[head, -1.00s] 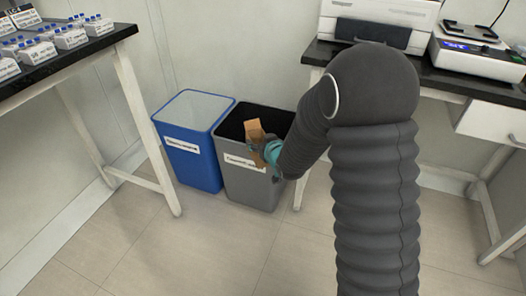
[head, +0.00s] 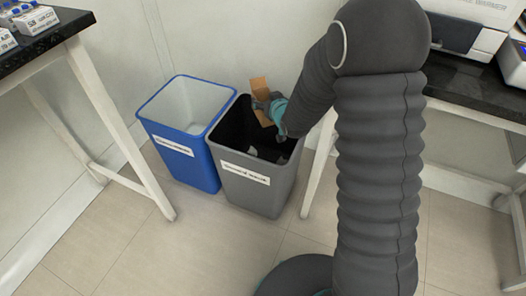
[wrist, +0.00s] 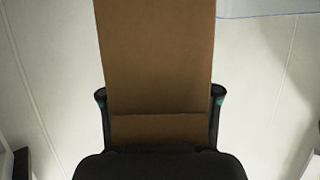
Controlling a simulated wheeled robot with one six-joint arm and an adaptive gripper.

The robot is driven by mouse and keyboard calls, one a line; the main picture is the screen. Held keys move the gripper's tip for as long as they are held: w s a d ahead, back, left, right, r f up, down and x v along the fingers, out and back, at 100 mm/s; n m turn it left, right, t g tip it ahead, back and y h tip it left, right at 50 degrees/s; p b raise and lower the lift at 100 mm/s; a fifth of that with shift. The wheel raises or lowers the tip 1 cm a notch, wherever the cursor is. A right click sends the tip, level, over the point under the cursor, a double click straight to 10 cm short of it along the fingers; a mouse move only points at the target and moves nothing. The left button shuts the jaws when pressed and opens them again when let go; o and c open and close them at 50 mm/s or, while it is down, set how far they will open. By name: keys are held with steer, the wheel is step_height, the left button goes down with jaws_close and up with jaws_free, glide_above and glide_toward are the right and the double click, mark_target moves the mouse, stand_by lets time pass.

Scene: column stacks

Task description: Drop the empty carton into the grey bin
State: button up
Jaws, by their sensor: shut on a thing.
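The empty carton (head: 260,88) is a plain brown box, held up over the back part of the grey bin's opening in the head view. It fills the middle of the wrist view (wrist: 158,60), between the two fingers. My gripper (head: 270,103) is shut on it, with the fingers on its two sides in the wrist view (wrist: 160,101). The grey bin (head: 255,190) stands on the floor with a white label on its front. Its dark inside holds something small and pale. My arm covers part of its right side.
A blue bin (head: 183,160) with a white label stands against the grey bin's left. A bench (head: 45,42) with small boxes is at the left. A dark-topped bench (head: 480,82) with machines is at the right. The floor in front is clear.

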steer(key=shift+d+f, duration=0.15)
steer(key=shift+f, duration=0.5)
steer(key=shift+f+b, duration=0.95)
steer(key=shift+f, duration=1.3)
steer(key=o, duration=1.1)
steer(key=shift+s, duration=0.1)
steer(key=shift+v, duration=5.95)
